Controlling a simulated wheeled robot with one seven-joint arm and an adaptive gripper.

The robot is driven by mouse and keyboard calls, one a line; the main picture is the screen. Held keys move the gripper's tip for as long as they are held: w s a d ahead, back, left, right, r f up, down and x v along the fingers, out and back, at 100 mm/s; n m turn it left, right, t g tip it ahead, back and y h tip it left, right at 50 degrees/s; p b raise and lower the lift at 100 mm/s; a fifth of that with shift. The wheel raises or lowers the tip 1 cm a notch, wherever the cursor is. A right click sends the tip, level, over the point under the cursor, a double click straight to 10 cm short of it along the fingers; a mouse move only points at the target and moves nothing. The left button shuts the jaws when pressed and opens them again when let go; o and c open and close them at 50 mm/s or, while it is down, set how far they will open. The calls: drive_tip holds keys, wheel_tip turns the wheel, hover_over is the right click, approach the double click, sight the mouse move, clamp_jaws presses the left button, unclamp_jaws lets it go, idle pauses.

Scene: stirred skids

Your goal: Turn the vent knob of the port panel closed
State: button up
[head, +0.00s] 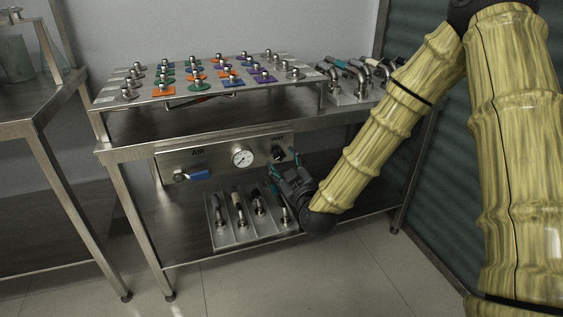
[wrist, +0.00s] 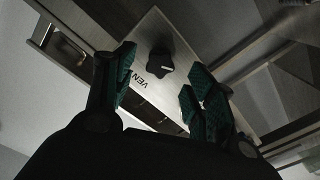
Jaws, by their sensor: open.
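The port panel (head: 218,154) is a metal plate under the table top, with a round gauge and a blue-handled air valve. The black vent knob (head: 278,153) sits at its right end. In the wrist view the vent knob (wrist: 160,64) shows a pale mark on its face, beside the letters "VEN" on the panel (wrist: 146,32). My gripper (head: 284,166) is just below and in front of the knob. In the wrist view my gripper (wrist: 160,72) has its teal fingers apart, with the knob between and beyond them. I see no contact with the knob.
A tray (head: 215,237) with several pipe fittings lies on the lower shelf, below my gripper. The table top (head: 130,143) overhangs the panel and carries a raised rack (head: 104,102) of knobbed pieces. Bent metal pipes (head: 350,75) stand at the right. Another metal table (head: 20,128) is at left.

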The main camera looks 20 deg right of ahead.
sight(280, 156)
drive_tip(key=shift+w, duration=1.6)
drive_tip(key=shift+c, duration=0.4)
drive_tip(key=c, duration=1)
